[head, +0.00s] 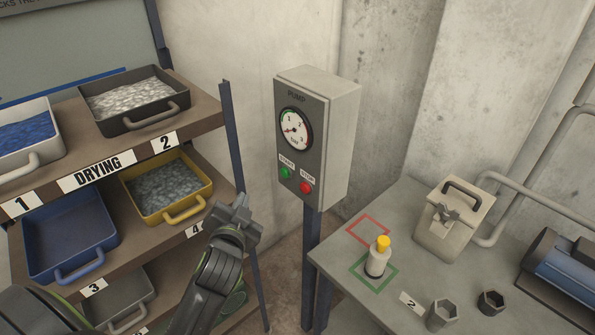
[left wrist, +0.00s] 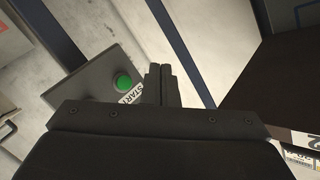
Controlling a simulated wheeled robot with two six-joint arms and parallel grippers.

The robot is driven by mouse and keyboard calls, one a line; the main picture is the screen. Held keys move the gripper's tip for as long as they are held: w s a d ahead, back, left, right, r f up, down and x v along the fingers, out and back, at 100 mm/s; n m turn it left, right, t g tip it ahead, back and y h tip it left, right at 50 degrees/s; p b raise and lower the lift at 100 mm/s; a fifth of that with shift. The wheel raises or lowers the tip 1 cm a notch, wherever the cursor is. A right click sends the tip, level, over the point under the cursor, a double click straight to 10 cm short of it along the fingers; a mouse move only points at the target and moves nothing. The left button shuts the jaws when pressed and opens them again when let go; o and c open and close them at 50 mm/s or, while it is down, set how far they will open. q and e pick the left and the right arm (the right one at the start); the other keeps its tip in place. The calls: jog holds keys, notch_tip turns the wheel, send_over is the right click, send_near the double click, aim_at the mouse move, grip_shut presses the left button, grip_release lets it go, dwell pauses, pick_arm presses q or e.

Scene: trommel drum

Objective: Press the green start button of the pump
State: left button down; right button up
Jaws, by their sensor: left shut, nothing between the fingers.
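The pump box (head: 318,135) is a grey case on a dark post, with a round gauge (head: 296,129) on its front. The green start button (head: 286,173) is at the lower left of that front, under a START label. The red stop button (head: 306,187) is to its right. My left gripper (head: 240,207) is shut and empty, in front of the box and lower left of the green button in the head view. In the left wrist view the green button (left wrist: 122,82) shows just left of the shut fingers (left wrist: 160,70). My right gripper is not in view.
A drying rack (head: 110,170) with several trays stands at left, its upright (head: 245,190) near my left gripper. A grey table (head: 340,262) at right holds a yellow-capped bottle (head: 378,262), a beige container (head: 455,225) and hex nuts (head: 443,314). A concrete wall stands behind.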

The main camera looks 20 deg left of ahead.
aim_at(285, 173)
pick_arm(q)
jog(key=shift+r, duration=0.45)
jog(key=w+d+b, duration=0.1)
jog(key=w+d, duration=0.2)
jog(key=w, duration=0.5)
jog(key=shift+d+b, duration=0.25)
jog(key=shift+b, duration=0.1)
jog(key=shift+w, duration=0.1)
dwell(1.7)
jog(key=shift+w+d, duration=0.2)
jog(key=shift+w, duration=0.15)
